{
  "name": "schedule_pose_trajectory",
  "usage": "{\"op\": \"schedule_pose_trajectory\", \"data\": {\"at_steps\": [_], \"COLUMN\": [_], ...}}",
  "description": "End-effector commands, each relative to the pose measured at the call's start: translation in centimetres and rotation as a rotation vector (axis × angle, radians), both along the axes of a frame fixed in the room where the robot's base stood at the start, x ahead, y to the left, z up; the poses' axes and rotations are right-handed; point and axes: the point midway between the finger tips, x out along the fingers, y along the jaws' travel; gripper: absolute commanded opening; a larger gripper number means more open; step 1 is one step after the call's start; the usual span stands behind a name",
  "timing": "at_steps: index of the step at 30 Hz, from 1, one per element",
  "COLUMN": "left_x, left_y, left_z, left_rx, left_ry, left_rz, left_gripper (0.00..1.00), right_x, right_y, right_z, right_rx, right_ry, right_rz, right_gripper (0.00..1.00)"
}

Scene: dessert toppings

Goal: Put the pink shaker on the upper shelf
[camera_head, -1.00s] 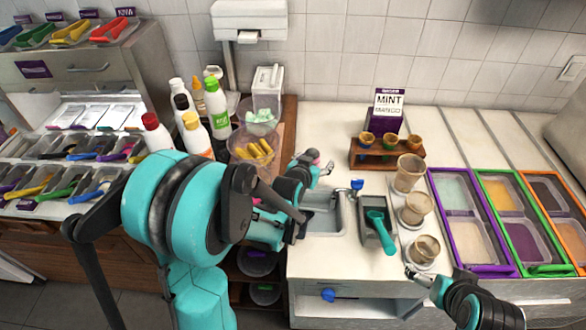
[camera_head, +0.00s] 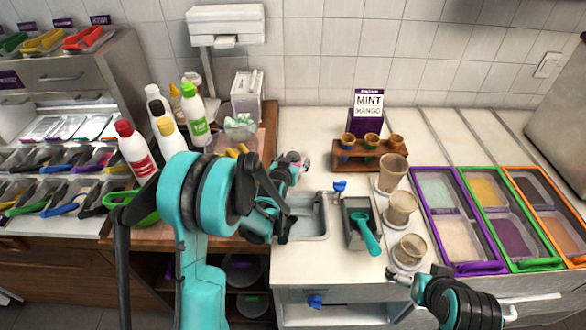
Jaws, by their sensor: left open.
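I cannot clearly make out the pink shaker. A small pinkish patch shows beside my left gripper (camera_head: 293,166), and I cannot tell what it belongs to. My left gripper is open above the counter, just behind the sink (camera_head: 308,222). Its teal arm hides part of the wooden counter. My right gripper (camera_head: 398,284) is low at the counter's front edge, close to the nearest beige cup (camera_head: 411,247); its finger opening is unclear. Below the wooden counter is an open cabinet with stacked bins (camera_head: 243,270); which shelf is the upper one is unclear.
Several bottles, including a red-capped one (camera_head: 136,149) and a green-capped one (camera_head: 194,115), stand left of my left gripper. A cone rack (camera_head: 370,157), a teal scoop (camera_head: 369,239) and framed topping tubs (camera_head: 452,219) are to the right. The white counter behind the sink is mostly clear.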

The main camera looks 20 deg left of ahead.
Motion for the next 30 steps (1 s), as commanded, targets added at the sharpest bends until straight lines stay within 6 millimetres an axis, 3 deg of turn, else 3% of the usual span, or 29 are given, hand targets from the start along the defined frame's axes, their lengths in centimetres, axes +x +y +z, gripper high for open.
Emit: {"op": "schedule_pose_trajectory", "data": {"at_steps": [4,10,13,14,23,30], "left_x": [-0.1,-0.1,-0.1,-0.1,-0.1,-0.1], "left_y": [0.0,0.0,0.0,0.0,0.0,0.0], "left_z": [0.1,0.1,0.1,0.1,0.7,4.4], "left_rx": [0.0,0.0,0.0,0.0,0.0,0.0], "left_ry": [0.0,0.0,0.0,0.0,0.0,0.0], "left_rz": [0.0,0.0,0.0,0.0,0.0,0.0], "left_gripper": [0.68,0.15,0.13,0.08,0.08,0.08], "right_x": [0.0,0.0,0.0,0.0,0.0,0.0], "right_y": [0.0,0.0,0.0,0.0,0.0,0.0], "right_z": [0.1,0.1,0.1,0.1,0.4,2.2], "right_rx": [0.0,0.0,0.0,0.0,0.0,0.0], "right_ry": [0.0,0.0,0.0,0.0,0.0,0.0], "right_rz": [0.0,0.0,0.0,0.0,0.0,0.0], "right_gripper": [1.0,1.0,1.0,1.0,1.0,1.0]}}
